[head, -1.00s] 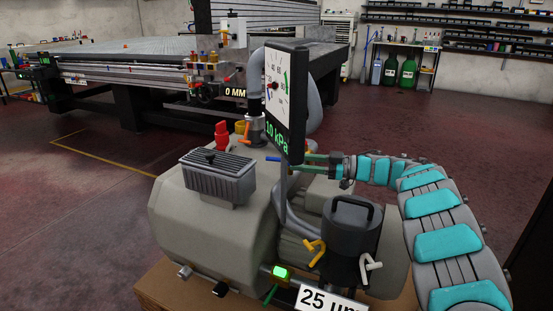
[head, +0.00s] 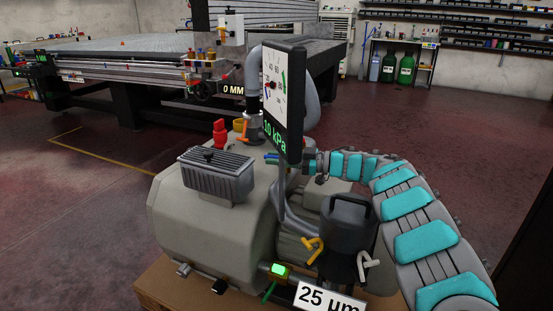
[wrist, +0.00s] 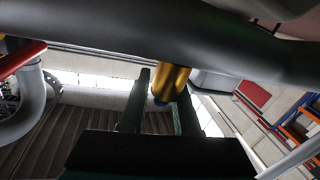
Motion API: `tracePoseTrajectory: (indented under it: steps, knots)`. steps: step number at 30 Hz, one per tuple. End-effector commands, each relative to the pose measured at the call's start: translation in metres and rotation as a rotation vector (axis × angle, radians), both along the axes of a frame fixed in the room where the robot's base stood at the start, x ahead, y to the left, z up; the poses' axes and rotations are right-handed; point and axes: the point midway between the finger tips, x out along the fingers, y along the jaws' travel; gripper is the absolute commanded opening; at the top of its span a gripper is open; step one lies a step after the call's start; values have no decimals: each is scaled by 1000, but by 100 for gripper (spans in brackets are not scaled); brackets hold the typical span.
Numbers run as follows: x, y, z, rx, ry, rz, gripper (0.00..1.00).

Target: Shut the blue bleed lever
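A short blue lever end (head: 272,155) shows just left of the gauge post in the head view; the gauge hides the rest. My gripper reaches in from the right behind the gauge, and its green fingertips (head: 272,161) show close to the blue piece. In the wrist view my gripper (wrist: 163,100) has its two dark green fingers apart.
The gauge (head: 284,95) reading 10 kPa stands in front of my gripper. A grey pump (head: 205,230) carries a red knob (head: 220,132), an orange lever (head: 242,138), a yellow lever (head: 313,249) and a white lever (head: 367,263). A grey pipe (wrist: 170,35) crosses the wrist view's top.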

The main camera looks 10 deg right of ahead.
Motion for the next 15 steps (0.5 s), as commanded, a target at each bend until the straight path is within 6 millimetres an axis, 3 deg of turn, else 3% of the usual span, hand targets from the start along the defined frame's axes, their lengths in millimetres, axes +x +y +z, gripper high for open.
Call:
tracePoseTrajectory:
  steps: [1, 7, 15]
  knots:
    - [0, 0, 0, 0, 0, 0, 24]
    - [0, 0, 0, 0, 0, -1, 1]
    - [0, 0, 1, 0, -1, -2, 0]
